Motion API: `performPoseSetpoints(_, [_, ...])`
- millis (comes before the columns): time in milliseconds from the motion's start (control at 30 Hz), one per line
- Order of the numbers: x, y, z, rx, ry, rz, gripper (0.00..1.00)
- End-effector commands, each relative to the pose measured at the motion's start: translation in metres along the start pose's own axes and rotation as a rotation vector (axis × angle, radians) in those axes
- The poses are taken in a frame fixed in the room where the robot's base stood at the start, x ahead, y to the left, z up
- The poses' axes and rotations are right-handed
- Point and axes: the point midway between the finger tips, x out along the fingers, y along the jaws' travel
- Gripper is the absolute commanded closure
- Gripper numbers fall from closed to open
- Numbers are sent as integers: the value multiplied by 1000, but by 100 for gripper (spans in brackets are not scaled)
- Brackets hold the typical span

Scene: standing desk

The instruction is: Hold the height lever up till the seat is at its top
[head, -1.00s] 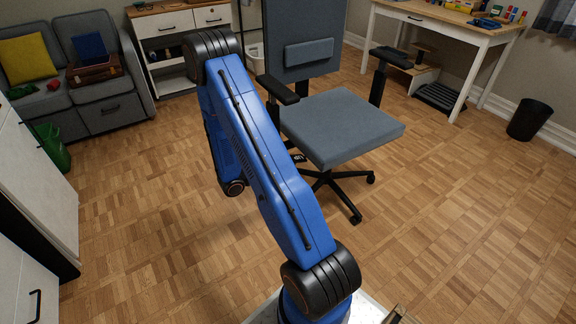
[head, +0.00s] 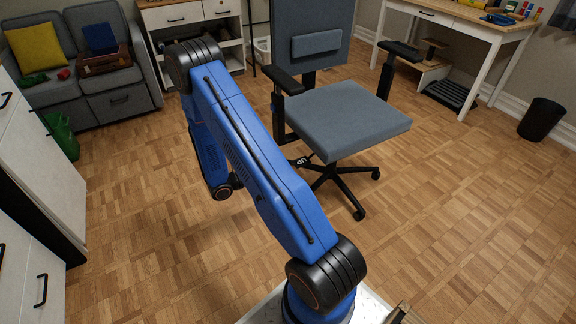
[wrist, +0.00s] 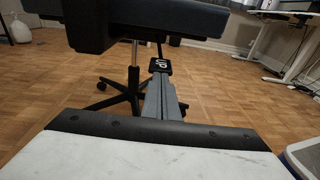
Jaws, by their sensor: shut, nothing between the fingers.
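The grey office chair's seat (head: 350,122) stands beyond my arm, and its dark underside (wrist: 150,14) fills the top of the wrist view. The black height lever (head: 301,161), with a white "UP" mark, sticks out below the seat's left side. Its paddle also shows in the wrist view (wrist: 160,66), just beyond my fingertips. My gripper (wrist: 161,82) is shut and empty, pointing at the lever from below the seat's level. I cannot tell whether the tips touch the paddle. My gripper is hidden behind my arm in the head view.
The chair's star base (head: 345,180) and post (wrist: 134,80) stand close behind the lever. The armrest (head: 279,79) rises above on the left. A desk (head: 470,25) and bin (head: 542,119) are at the right, a sofa (head: 108,85) at the left. Parquet floor between is clear.

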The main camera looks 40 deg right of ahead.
Motion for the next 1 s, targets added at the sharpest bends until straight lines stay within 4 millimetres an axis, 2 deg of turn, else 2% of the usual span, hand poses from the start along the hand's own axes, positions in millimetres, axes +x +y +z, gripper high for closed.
performPoseSetpoints(100, [-20,0,0,1,0,3,100])
performPoseSetpoints(333, [-43,0,0,-1,0,2,100])
performPoseSetpoints(1000, [-47,0,0,0,0,0,100])
